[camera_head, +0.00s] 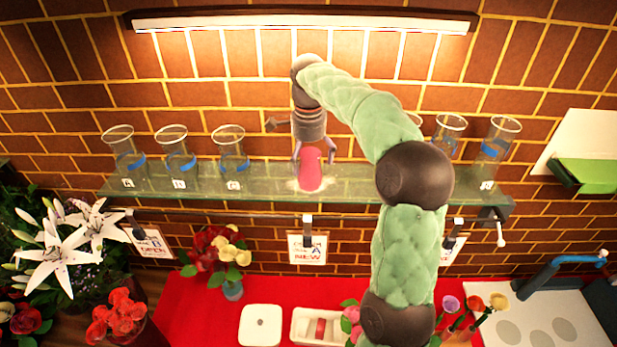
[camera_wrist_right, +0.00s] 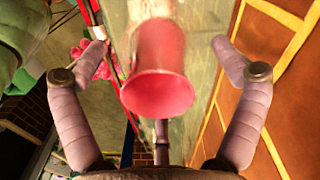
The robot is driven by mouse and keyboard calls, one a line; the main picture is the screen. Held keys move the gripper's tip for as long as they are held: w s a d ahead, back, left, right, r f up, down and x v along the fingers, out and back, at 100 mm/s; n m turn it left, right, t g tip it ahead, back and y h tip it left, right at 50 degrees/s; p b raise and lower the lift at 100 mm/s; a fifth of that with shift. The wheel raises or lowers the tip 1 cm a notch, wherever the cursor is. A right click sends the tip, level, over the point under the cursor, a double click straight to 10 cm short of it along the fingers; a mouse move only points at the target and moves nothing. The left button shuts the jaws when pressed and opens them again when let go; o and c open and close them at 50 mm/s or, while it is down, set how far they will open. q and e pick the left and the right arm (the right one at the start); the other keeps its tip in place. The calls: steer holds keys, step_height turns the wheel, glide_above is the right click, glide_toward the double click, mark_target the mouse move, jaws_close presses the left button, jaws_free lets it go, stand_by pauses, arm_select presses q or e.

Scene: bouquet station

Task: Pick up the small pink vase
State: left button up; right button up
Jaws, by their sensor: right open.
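The small pink vase (camera_head: 311,172) stands on the glass shelf (camera_head: 265,185), near the shelf's middle. My right gripper (camera_head: 313,156) is above it, pointing down, with its fingers apart near the vase's upper part. In the right wrist view the pink vase (camera_wrist_right: 160,85) shows its open round mouth toward the camera. The open fingers of my right gripper (camera_wrist_right: 159,47) are on either side of it, with gaps visible between fingers and vase. My left gripper is not in view.
Several clear glass vases with blue bands stand on the shelf, such as one at the left (camera_head: 176,155) and one at the right (camera_head: 495,140). A brick wall rises behind. Below are a red table surface (camera_head: 185,305), flowers (camera_head: 220,250) and a white lidded box (camera_head: 261,325).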

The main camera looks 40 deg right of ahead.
mark_target(310, 168)
steer(key=f, duration=0.3)
steer(key=shift+s+d+f, duration=0.1)
steer(key=shift+s, duration=0.2)
steer(key=shift+w+f, duration=0.2)
steer(key=shift+f, duration=0.05)
steer(key=shift+s+r, duration=0.1)
steer(key=shift+s, duration=0.05)
steer(key=c, duration=1.8)
steer(key=shift+r, duration=0.15)
